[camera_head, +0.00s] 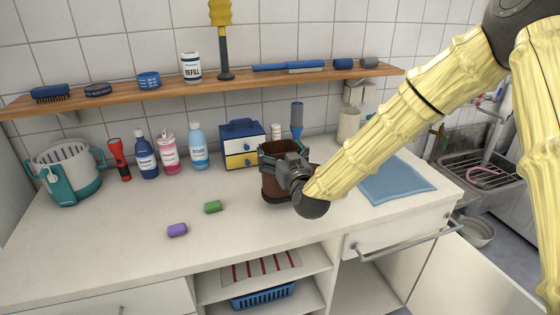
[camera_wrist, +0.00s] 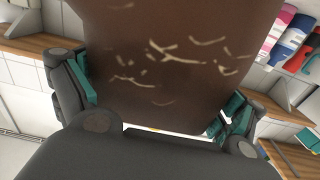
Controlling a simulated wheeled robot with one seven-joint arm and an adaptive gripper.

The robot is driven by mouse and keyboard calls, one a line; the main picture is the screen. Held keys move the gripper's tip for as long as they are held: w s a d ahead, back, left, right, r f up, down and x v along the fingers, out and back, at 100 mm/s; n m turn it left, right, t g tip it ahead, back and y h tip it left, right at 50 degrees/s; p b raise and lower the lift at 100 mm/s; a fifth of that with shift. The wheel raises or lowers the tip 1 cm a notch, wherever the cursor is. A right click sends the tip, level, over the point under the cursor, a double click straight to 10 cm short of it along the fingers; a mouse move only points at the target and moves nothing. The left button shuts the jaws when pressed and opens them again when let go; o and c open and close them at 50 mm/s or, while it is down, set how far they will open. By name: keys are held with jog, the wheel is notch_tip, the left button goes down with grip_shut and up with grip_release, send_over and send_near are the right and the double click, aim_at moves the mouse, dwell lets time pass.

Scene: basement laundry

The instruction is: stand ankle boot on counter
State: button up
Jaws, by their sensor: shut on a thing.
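The brown ankle boot (camera_head: 273,187) is at my gripper over the middle of the counter (camera_head: 120,238). Its scuffed brown surface (camera_wrist: 170,65) fills the upper middle of the wrist view. My gripper (camera_head: 283,160) is shut on the boot, with a teal-padded finger on each side of it in the wrist view (camera_wrist: 155,105). The boot looks roughly upright, but much of it is hidden behind my gripper and wrist. I cannot tell whether its sole touches the counter.
Bottles (camera_head: 198,148), a blue-yellow box (camera_head: 242,146) and a teal-white basket (camera_head: 66,172) stand behind. A blue mat (camera_head: 398,183) lies right. The front counter is clear.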

jog(key=shift+w+f+p, duration=0.1)
jog(key=shift+f+p, duration=0.45)
jog(key=shift+f, duration=1.15)
jog(key=shift+f, duration=0.15)
jog(key=o, duration=1.4)
jog(key=shift+r, duration=0.2)
jog(key=b+v, duration=0.2)
jog(key=v, duration=1)
jog(key=shift+b, duration=0.35)
